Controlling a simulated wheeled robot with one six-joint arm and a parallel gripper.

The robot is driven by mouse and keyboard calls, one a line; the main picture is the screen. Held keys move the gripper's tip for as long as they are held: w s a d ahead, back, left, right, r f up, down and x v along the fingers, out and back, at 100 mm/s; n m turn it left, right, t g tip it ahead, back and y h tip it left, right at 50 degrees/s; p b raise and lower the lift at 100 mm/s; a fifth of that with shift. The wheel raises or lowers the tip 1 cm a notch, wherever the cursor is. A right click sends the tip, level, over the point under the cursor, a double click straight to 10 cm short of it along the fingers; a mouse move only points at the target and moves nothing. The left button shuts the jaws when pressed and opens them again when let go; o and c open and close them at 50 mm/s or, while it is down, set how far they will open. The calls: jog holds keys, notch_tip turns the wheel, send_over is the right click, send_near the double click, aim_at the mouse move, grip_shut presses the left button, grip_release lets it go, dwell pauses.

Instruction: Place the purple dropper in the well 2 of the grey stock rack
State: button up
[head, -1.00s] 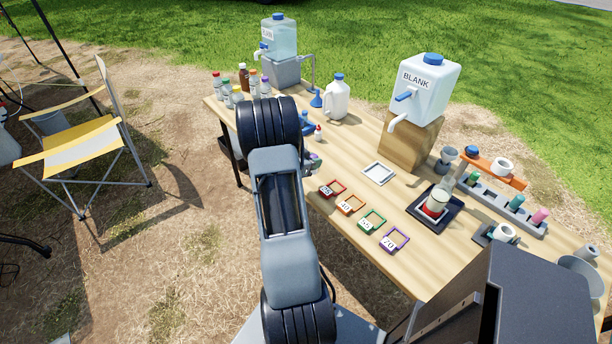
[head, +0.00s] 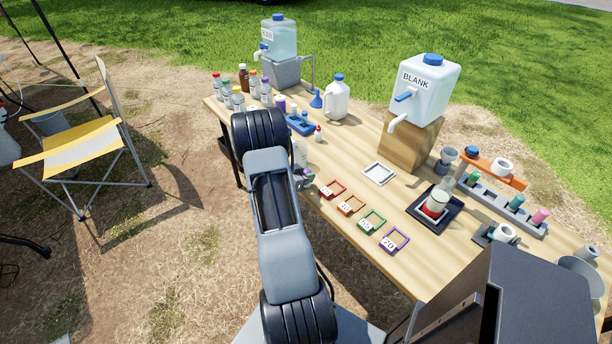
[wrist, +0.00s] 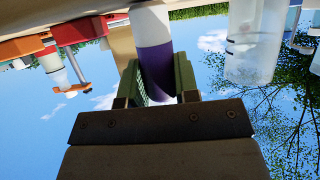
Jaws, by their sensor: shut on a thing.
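My gripper (wrist: 163,85) is shut on a purple-and-white cylinder, the purple dropper (wrist: 155,58). Its purple part sits between the green jaw pads, with the white part beyond them. In the head view my arm largely covers the gripper, and I cannot make out the dropper clearly there. A long grey rack (head: 527,224) stands at the right end of the table, holding teal and pink-topped items. It is far to the right of my gripper. Its well numbers are not readable.
An orange bar (head: 490,172) stands behind the grey rack. A dark tray with a beaker (head: 436,203) and coloured square frames (head: 372,220) lie between. A BLANK container (head: 424,88) stands on a wooden block. Bottles (head: 238,98) and a blue holder (head: 300,124) are at the left.

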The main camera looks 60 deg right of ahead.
jog(key=shift+f, duration=0.15)
jog(key=o, duration=0.9)
